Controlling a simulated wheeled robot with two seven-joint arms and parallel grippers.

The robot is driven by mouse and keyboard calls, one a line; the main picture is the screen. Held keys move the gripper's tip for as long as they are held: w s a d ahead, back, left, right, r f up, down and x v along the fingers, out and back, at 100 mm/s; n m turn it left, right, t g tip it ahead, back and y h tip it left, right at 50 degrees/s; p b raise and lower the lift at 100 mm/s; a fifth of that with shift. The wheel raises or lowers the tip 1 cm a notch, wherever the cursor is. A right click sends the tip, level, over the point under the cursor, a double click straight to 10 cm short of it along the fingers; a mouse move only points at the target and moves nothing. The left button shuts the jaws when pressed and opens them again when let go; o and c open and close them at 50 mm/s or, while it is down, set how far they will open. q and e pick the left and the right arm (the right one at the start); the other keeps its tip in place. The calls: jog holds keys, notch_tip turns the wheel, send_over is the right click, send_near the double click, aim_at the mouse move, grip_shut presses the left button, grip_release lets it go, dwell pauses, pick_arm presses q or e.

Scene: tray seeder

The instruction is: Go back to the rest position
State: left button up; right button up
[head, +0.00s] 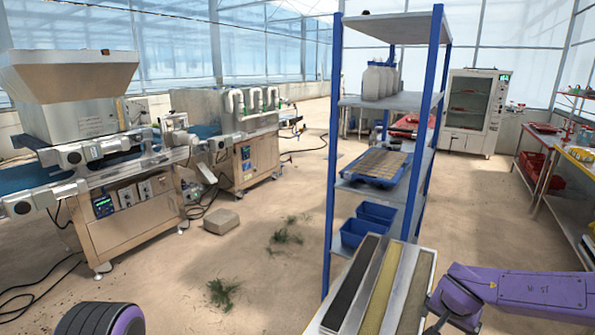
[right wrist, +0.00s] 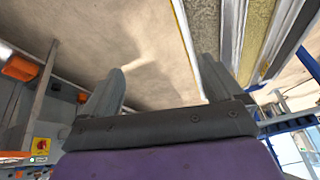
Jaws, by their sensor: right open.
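My right gripper (right wrist: 161,66) is open in the right wrist view. Its two grey fingers stand apart with nothing between them. In the head view my purple right arm comes in from the lower right, and its gripper (head: 440,315) is beside the right edge of a long trough bin (head: 402,243), partly cut off by the frame's bottom. I cannot tell whether it touches the bin. The bin holds dark, yellowish and grey-beige fillings in separate lanes. Its lanes also show at the upper right of the wrist view. My left gripper is not in view.
A blue-posted shelf (head: 333,150) stands behind the bin, with blue crates (head: 375,212), a seed tray (head: 370,178) and white jugs (head: 378,80). Seeder machines (head: 130,210) stand left, a cabinet (head: 470,110) at the back. A block (head: 221,222) lies on the otherwise largely open floor.

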jog(key=s+a+f+m+t+h, duration=0.2)
jog(key=s+a+f+m, duration=0.1)
jog(key=s+f, duration=1.15)
jog(key=s+f+n+g, duration=0.1)
jog(key=s+f, duration=0.3)
jog(key=s, duration=0.6)
jog(key=s+a+f+n+g+y, duration=0.1)
jog(key=s+f+n, duration=0.3)
jog(key=s, duration=0.6)
jog(key=shift+a+f+g, duration=0.25)
jog(key=shift+f+g, duration=0.15)
jog(key=shift+f, duration=0.1)
jog(key=shift+w, duration=0.15)
